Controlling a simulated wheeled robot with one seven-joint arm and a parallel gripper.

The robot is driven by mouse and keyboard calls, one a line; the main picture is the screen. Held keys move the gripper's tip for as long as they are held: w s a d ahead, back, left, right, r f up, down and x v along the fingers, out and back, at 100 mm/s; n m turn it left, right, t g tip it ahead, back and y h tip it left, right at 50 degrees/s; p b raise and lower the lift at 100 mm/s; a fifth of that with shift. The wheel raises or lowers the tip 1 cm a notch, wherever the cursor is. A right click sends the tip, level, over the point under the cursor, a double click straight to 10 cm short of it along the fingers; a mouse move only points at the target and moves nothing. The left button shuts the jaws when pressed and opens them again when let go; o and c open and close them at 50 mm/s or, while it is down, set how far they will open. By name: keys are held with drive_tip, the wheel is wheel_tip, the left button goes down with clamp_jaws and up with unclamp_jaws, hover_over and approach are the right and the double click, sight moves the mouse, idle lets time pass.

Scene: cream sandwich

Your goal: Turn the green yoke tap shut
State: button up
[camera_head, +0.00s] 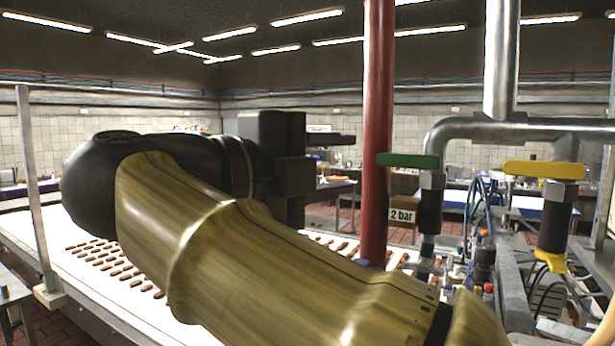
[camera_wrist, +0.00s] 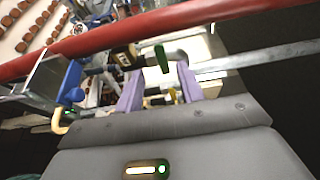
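The green tap handle (camera_head: 408,160) is a flat horizontal bar on top of a dark valve body (camera_head: 430,208) on a grey pipe, just right of the red pipe. My gripper (camera_head: 330,148) is left of the red pipe in the head view, at about the handle's height, with a visible gap to the handle. In the wrist view my gripper (camera_wrist: 160,69) has its two pale purple fingers spread with nothing held. The green handle (camera_wrist: 161,58) shows end-on beyond and between the fingertips. My arm hides part of the bench in the head view.
The red pipe (camera_head: 377,120) stands upright between my gripper and the green handle; it also crosses the wrist view (camera_wrist: 200,17). A yellow handle (camera_head: 543,170) sits on a second valve at right. A "2 bar" sign (camera_head: 402,216) hangs below the green handle. A white belt (camera_head: 70,232) carries brown pieces.

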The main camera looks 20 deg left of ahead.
drive_tip(key=shift+v, duration=2.9)
drive_tip(key=shift+w+d, duration=0.1)
drive_tip(key=shift+d, duration=0.05)
